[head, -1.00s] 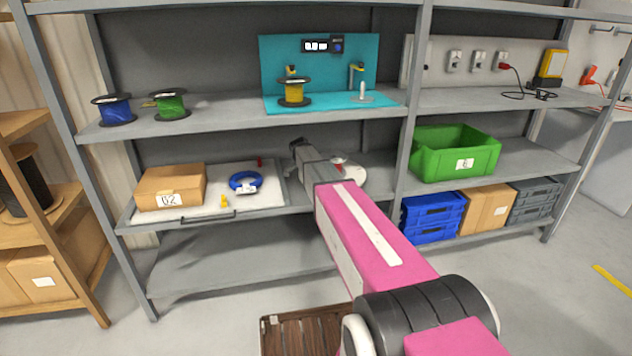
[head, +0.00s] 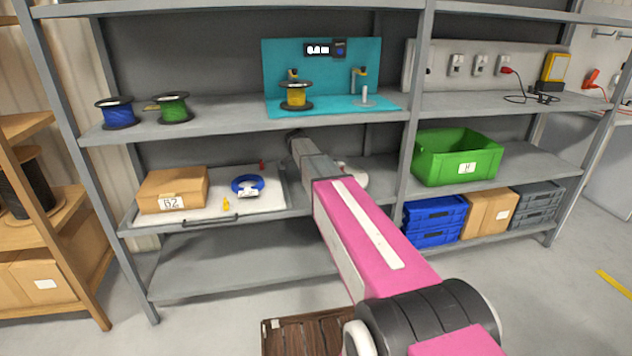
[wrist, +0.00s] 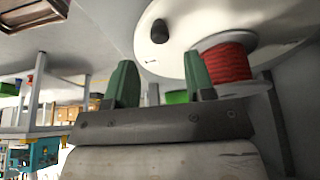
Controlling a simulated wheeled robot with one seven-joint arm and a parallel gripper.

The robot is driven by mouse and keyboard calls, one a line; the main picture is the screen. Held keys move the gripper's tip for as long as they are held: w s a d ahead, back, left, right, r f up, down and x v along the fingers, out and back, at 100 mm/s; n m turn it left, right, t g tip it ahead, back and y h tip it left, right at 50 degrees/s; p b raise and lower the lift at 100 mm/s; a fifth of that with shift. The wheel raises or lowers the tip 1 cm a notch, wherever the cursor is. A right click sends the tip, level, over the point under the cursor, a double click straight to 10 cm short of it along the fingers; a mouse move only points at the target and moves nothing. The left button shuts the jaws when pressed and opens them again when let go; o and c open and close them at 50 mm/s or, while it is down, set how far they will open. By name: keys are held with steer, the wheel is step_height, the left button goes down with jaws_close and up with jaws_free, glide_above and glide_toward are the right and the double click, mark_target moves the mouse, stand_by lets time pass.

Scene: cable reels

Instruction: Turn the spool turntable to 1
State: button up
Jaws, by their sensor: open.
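The spool turntable is a white disc (wrist: 185,32) in the wrist view, carrying a dark knob (wrist: 160,31) and a spool of red cable (wrist: 226,63). In the head view only a pale part of the turntable (head: 357,176) shows on the middle shelf, to the right of my arm, which hides the rest. My gripper (wrist: 160,80) is open and empty. Its two green fingers stand apart near the disc, and I see no clear contact with the knob or spool. In the head view the end of my arm reaches the middle shelf, with the fingers hard to make out.
The upper shelf (head: 225,124) lies above the arm's end, with a teal panel (head: 280,62) and a yellow spool (head: 296,96). A shelf post (head: 409,150) stands right of the turntable. A white tray (head: 273,198) with a cardboard box (head: 172,188) is at left.

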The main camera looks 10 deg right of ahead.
steer(key=shift+v, duration=0.85)
steer(key=s+f+n+y, duration=0.1)
steer(key=s+f+n, duration=0.3)
steer(key=s, duration=0.7)
steer(key=s+f+n+y, duration=0.2)
steer(key=s+f+n, duration=0.3)
steer(key=s, duration=0.6)
steer(key=s+f+n+y, duration=0.1)
steer(key=s+f+n, duration=0.3)
steer(key=s+n, duration=0.4)
steer(key=s, duration=0.3)
steer(key=shift+s+f+n+y, duration=0.2)
steer(key=shift+f+n+y, duration=0.05)
steer(key=shift+n+y, duration=0.05)
steer(key=shift+a, duration=0.1)
steer(key=shift+c, duration=0.6)
